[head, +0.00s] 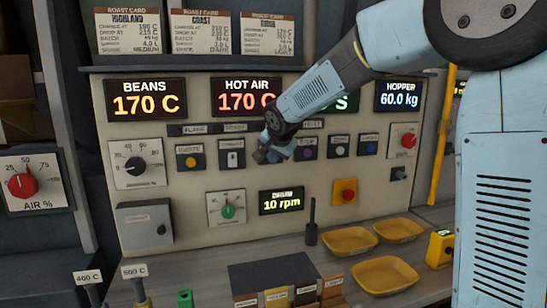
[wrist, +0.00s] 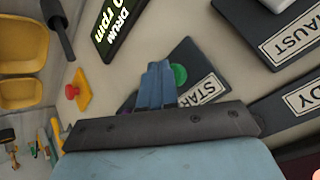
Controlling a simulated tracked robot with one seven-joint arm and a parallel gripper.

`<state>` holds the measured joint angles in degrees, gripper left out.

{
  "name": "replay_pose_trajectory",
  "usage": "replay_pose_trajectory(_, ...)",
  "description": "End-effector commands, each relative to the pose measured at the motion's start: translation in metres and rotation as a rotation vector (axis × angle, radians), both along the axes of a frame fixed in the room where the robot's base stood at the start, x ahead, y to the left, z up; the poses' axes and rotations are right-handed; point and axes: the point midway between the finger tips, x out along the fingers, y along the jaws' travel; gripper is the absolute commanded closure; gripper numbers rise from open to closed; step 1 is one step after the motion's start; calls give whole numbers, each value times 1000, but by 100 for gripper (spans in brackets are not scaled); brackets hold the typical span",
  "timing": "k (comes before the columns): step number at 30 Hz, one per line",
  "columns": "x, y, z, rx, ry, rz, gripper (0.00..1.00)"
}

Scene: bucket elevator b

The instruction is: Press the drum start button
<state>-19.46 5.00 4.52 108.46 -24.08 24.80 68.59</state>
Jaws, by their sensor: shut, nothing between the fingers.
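The green start button (wrist: 179,75) sits on a dark plate (wrist: 205,65) whose label reads "STAR", the rest covered by my gripper. My gripper (wrist: 160,72) is shut and empty, its fingertips just beside the green button and overlapping the plate; whether they touch it I cannot tell. In the head view my gripper (head: 266,157) is in front of the row of buttons and hides the start button there. The drum display (head: 282,201) reads 10 rpm; it also shows in the wrist view (wrist: 120,25), partly cropped.
Neighbouring buttons include a yellow one (head: 190,162), a white switch (head: 232,160) and a purple one (head: 308,154). Below are a green-knobbed dial (head: 228,211) and a red button on yellow (head: 346,192). Yellow trays (head: 384,276) lie on the bench.

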Motion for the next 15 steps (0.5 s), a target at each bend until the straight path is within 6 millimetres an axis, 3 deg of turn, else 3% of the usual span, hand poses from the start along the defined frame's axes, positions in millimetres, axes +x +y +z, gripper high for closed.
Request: replay_pose_trajectory(15, -11, -3, 0, -1, 0, 1, 100)
